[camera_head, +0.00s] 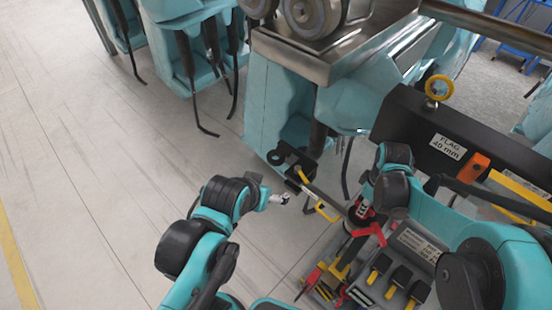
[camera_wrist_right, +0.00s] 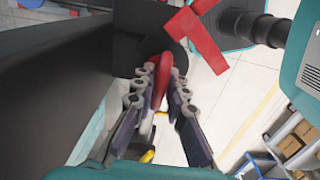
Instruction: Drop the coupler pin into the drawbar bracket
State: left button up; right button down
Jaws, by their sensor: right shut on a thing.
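A black drawbar bracket (camera_head: 285,158) with a round eye sticks out below the teal train car in the head view. A grey bar (camera_head: 326,197) runs from beside it toward my right gripper (camera_head: 362,209). In the right wrist view my right gripper (camera_wrist_right: 160,88) is shut on a red part (camera_wrist_right: 164,72); I cannot tell for sure that it is the coupler pin.
A black beam labelled "FLAG 40 mm" (camera_head: 448,147) with a yellow ring (camera_head: 439,87) stands right of the bracket. A red angled piece (camera_head: 368,232) and a grey tool box (camera_head: 418,245) with yellow-handled tools lie below my right gripper. The floor at left is clear.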

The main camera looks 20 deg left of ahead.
jog(key=shift+f, duration=0.3)
jog(key=c, duration=1.5)
grip_release()
jog(key=shift+o, duration=0.2)
jog(key=shift+r, duration=0.1)
notch_tip(320, 180, up, 12)
